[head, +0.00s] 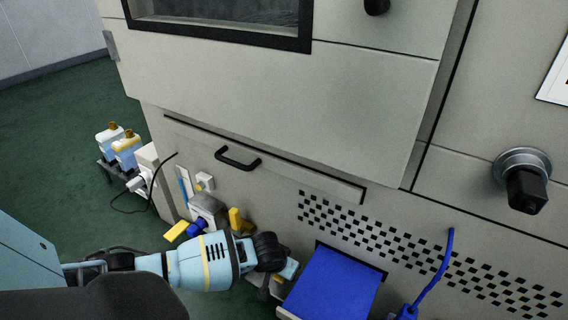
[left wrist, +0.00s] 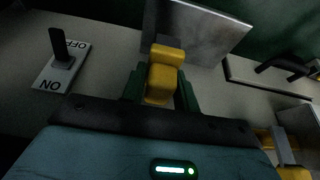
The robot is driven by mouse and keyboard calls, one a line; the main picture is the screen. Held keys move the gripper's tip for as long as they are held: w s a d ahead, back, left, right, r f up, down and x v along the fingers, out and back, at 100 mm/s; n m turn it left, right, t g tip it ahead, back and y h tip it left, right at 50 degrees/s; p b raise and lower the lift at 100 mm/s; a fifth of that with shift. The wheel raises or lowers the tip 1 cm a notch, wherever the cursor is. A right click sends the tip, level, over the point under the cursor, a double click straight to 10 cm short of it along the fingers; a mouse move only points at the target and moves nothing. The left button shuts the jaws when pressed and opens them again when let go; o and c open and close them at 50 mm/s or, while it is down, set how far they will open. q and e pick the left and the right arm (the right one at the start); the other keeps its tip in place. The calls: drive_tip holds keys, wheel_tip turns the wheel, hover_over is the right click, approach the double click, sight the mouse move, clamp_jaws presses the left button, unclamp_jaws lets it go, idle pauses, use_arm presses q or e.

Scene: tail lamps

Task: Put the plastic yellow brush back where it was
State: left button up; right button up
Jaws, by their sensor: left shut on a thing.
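In the left wrist view, my left gripper (left wrist: 161,90) has its dark green fingers shut on the plastic yellow brush (left wrist: 166,73). The brush shows as a blocky yellow piece between the fingers, and its lower part is hidden by the gripper body. In the head view, my left arm reaches in low from the left, close to the machine front. The fingers and the held brush cannot be made out there. My right gripper is in neither view.
A blue-surfaced tray (head: 331,282) projects at right, beside a blue handled item (head: 430,279). An ON/OFF switch (left wrist: 62,65) and a grey plate (left wrist: 197,32) flank the brush.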

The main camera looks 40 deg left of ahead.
use_arm(q)
wheel_tip(320, 180, down, 5)
drive_tip(key=shift+r+b, duration=0.15)
drive_tip(key=shift+b, duration=0.95)
drive_tip(key=shift+r, duration=0.1)
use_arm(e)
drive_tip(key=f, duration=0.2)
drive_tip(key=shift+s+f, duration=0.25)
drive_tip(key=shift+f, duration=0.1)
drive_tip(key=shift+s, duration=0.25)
use_arm(q)
drive_tip(key=o, duration=1.1)
drive_tip(key=shift+c, duration=0.2)
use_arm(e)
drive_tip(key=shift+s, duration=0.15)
